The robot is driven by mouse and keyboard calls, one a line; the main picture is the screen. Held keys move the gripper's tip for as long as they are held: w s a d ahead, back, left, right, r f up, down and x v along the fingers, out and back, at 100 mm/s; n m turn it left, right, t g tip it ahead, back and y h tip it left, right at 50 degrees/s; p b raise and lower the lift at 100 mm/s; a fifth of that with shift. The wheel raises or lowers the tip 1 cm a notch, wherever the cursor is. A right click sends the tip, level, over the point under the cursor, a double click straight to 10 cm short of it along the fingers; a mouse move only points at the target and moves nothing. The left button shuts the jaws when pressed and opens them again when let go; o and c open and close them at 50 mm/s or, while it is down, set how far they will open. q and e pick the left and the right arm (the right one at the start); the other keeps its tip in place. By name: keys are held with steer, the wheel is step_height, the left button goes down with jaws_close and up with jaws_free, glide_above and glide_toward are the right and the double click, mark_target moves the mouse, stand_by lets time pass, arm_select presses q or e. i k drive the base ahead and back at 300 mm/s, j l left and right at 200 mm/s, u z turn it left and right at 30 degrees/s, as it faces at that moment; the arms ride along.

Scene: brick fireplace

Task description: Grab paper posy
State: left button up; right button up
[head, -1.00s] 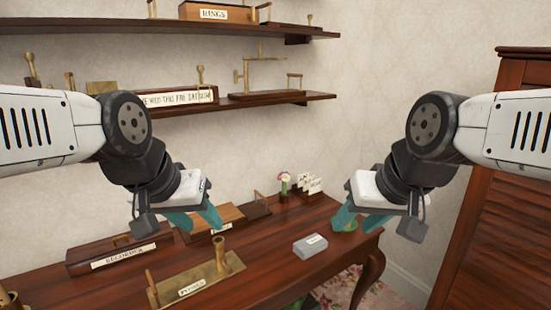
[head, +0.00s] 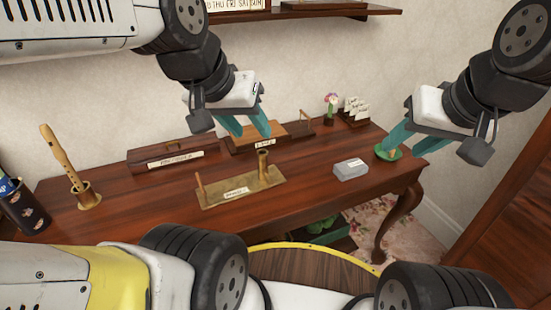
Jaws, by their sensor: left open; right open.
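A small posy (head: 331,101) with a pink and white head and green below stands in a small dark holder at the back right of the wooden desk (head: 310,200). My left gripper (head: 248,130) is open and empty, to the left of the posy above the back of the desk. My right gripper (head: 400,128) is open, to the right of the posy near the desk's right end. Neither gripper touches the posy.
White cards in a rack (head: 356,109) stand just right of the posy. A grey box (head: 350,169), a green dish (head: 389,153), a brass stand (head: 240,190) and a recorder in a holder (head: 62,160) are on the desk. A shelf (head: 330,13) hangs above.

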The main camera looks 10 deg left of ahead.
mark_target(332, 98)
steer(key=u, duration=0.6)
steer(key=i+l+u, duration=0.1)
steer(key=l+u, duration=0.5)
steer(key=u, duration=0.2)
steer(key=i+l+u, duration=0.1)
steer(key=l+u, duration=0.45)
steer(key=l, duration=0.35)
steer(key=k+l, duration=0.1)
steer(key=l, duration=0.35)
steer(key=k+l+u, duration=0.15)
steer(key=l, duration=0.3)
steer(key=i, duration=0.05)
